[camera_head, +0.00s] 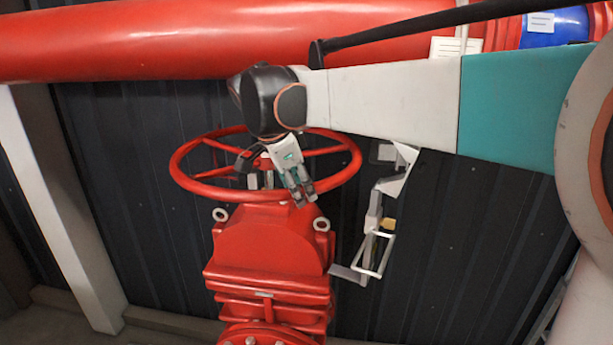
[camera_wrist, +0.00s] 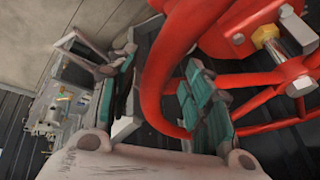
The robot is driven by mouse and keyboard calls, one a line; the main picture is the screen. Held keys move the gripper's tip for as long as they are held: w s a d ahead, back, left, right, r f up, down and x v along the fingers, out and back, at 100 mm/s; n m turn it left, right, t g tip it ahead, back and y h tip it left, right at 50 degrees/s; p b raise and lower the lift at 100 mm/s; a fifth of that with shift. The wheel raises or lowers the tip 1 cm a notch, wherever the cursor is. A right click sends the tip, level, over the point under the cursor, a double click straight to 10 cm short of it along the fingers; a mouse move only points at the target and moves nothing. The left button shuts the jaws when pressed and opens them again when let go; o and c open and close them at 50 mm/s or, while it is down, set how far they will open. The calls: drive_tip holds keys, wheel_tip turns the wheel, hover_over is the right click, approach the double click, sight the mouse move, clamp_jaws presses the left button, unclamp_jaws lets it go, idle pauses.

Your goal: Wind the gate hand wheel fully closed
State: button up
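The red gate hand wheel (camera_head: 187,180) lies roughly level on top of a red valve body (camera_head: 265,245). My gripper (camera_head: 303,193) points down at the front right part of the wheel's rim. In the wrist view the wheel (camera_wrist: 163,75) shows close up, with its spokes and the stem with a brass-coloured nut. The teal fingers of my gripper (camera_wrist: 160,95) stand apart, with the rim passing between them. The right finger is on the spoke side, close to the rim; I cannot tell whether it touches. A gap shows between the left finger and the rim.
A large red pipe (camera_head: 180,40) runs across the top. A pale bracket (camera_head: 375,235) stands right of the valve. A white post (camera_head: 65,210) stands at the left. Dark ribbed wall (camera_head: 445,240) is behind. Grey equipment (camera_wrist: 60,110) shows left in the wrist view.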

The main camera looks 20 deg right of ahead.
drive_tip(key=shift+s, duration=0.15)
drive_tip(key=w+a+p+v, duration=0.1)
drive_tip(key=w+p+v, duration=0.2)
drive_tip(key=p+v, duration=0.6)
drive_tip(key=shift+v, duration=3.45)
drive_tip(key=shift+d, duration=0.1)
drive_tip(key=shift+w+d, duration=0.1)
drive_tip(key=shift+d, duration=0.15)
drive_tip(key=c, duration=0.6)
drive_tip(key=w+d+f+p, duration=0.1)
drive_tip(key=w+d, duration=0.1)
drive_tip(key=d, duration=0.1)
drive_tip(key=w+d+f+g+p, duration=0.1)
drive_tip(key=w+d+f, duration=0.1)
drive_tip(key=d, duration=0.1)
drive_tip(key=w+d+f+g+y+p, duration=0.1)
drive_tip(key=w+d+p, duration=0.1)
drive_tip(key=d, duration=0.1)
drive_tip(key=shift+f+n, duration=0.3)
drive_tip(key=shift+f, duration=0.05)
clamp_jaws()
drive_tip(key=b+x, duration=0.5)
drive_tip(key=x, duration=0.5)
drive_tip(key=shift+s+f, duration=0.2)
